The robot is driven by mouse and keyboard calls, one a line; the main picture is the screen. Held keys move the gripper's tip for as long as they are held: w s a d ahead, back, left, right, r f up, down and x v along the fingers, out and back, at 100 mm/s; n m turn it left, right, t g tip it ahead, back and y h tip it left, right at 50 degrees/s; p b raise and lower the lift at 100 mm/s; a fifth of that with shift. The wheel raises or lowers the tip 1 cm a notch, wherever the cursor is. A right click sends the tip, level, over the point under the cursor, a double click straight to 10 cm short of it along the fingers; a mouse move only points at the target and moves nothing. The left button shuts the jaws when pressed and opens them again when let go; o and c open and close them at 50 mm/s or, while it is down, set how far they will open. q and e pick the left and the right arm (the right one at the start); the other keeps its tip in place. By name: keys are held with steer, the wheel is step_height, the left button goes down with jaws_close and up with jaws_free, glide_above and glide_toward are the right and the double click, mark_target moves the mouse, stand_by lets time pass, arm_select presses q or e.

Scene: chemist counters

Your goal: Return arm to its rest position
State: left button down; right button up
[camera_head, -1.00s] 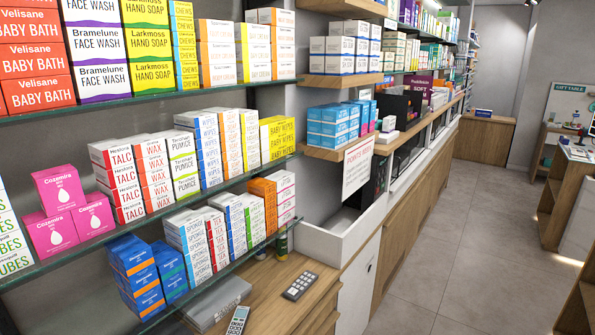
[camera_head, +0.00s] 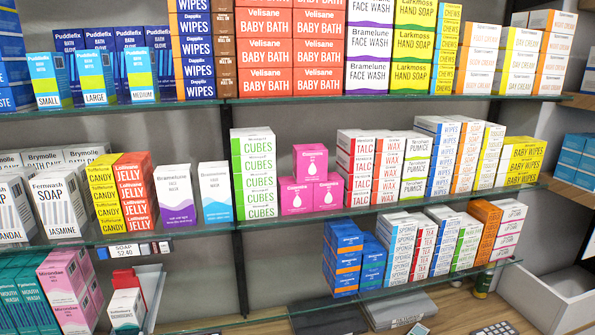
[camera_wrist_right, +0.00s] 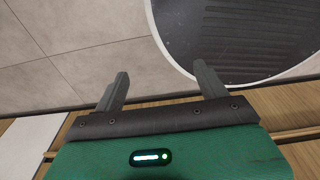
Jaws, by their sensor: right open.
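My right gripper (camera_wrist_right: 160,92) shows in the right wrist view. Its two dark fingers stand wide apart with nothing between them. It is above the floor, near a wooden surface with a long edge. Neither of my grippers shows in the head view, so my left gripper is out of sight.
A white open bin (camera_head: 560,292) stands at the lower right. The wrist view shows tiled floor (camera_wrist_right: 60,45) and a rounded, dark ribbed platform (camera_wrist_right: 240,35).

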arm_select(q)
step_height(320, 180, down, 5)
steer(key=b, duration=0.3)
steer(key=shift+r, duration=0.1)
arm_select(e)
steer(key=f, duration=0.2)
steer(key=d+f, duration=0.1)
steer(key=f, duration=0.2)
steer(key=shift+d, duration=0.15)
